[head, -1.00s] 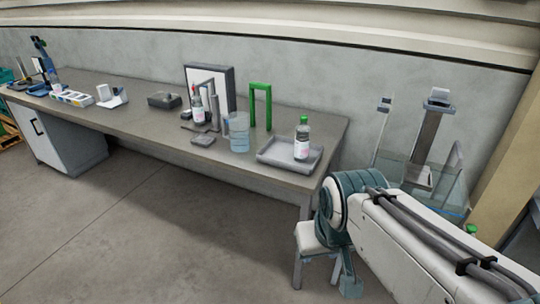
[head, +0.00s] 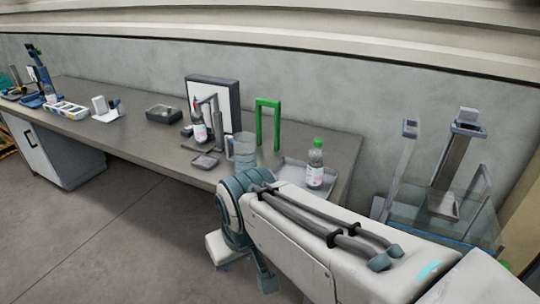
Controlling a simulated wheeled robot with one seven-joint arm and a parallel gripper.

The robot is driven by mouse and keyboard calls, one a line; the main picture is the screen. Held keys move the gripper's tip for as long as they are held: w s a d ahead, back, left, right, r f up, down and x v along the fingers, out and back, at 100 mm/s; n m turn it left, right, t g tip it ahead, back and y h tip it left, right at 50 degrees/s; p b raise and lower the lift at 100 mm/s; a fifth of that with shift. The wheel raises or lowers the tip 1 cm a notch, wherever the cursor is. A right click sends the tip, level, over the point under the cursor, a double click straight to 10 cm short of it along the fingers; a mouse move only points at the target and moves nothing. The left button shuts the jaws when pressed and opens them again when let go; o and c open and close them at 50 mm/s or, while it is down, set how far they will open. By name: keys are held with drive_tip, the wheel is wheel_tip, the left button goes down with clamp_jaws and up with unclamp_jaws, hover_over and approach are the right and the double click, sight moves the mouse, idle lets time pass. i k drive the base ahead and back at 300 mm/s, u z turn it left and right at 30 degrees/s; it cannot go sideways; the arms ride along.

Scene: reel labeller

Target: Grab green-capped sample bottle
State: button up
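The green-capped sample bottle (head: 315,166) stands upright on a shallow grey tray (head: 291,163) near the right end of the bench. It is clear with a white and pink label. My arm reaches across the lower right of the head view, in front of the tray, and hides part of the tray's near side.
A glass-sided tank (head: 440,217) stands right of the bench.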

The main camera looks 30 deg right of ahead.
sight(316, 164)
drive_tip(key=z, duration=0.05)
drive_tip(key=i, duration=0.8)
drive_tip(key=z, duration=1.1)
drive_tip(key=i, duration=0.65)
drive_tip(key=z, duration=0.75)
